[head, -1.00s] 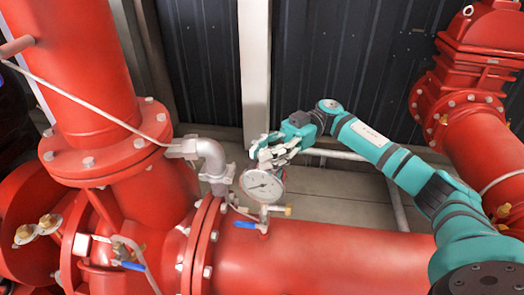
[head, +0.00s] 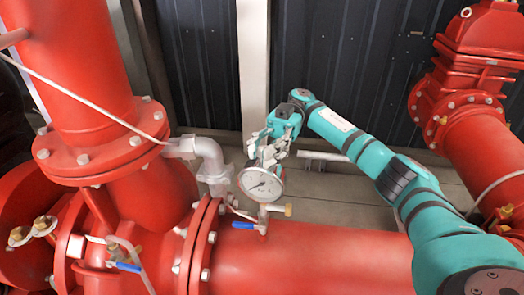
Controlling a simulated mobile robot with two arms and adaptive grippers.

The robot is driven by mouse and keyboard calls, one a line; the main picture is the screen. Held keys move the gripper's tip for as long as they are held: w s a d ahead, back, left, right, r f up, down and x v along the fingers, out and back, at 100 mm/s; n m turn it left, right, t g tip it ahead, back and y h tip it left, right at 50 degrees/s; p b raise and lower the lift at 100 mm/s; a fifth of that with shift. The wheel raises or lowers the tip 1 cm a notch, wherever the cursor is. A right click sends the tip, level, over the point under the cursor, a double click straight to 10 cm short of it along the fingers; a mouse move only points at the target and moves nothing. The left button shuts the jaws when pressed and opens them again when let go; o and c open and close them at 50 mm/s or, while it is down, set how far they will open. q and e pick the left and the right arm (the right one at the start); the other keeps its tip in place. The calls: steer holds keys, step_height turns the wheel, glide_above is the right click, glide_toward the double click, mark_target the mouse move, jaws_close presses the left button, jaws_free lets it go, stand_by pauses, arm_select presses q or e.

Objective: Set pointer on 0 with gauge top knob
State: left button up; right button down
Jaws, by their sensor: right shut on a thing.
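The gauge (head: 261,184) is a round white dial with a metal rim. It stands on a small fitting above the red horizontal pipe. Its dark pointer is small, and the number it points at cannot be read. My right gripper (head: 268,158) comes down from above and behind the gauge, with its fingers at the gauge's top edge. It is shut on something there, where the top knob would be. The knob itself is hidden by the fingers. My left gripper is not in view.
A blue-handled valve (head: 244,226) sits just below the gauge. A grey elbow pipe (head: 208,156) stands close on its left. A large red flanged pipe (head: 95,125) fills the left, and another red pipe (head: 465,125) stands at the right.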

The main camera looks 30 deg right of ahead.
steer(key=shift+w+d+r, duration=0.1)
steer(key=shift+d+r, duration=0.05)
steer(key=shift+r, duration=0.15)
steer(key=c, duration=1.4)
jaws_free()
steer(key=o, duration=0.4)
steer(key=shift+w+d+f, duration=0.1)
steer(key=shift+d+f, duration=0.05)
steer(key=shift+f, duration=0.1)
steer(key=shift+r, duration=0.25)
step_height(320, 180, up, 10)
steer(key=shift+f, duration=0.25)
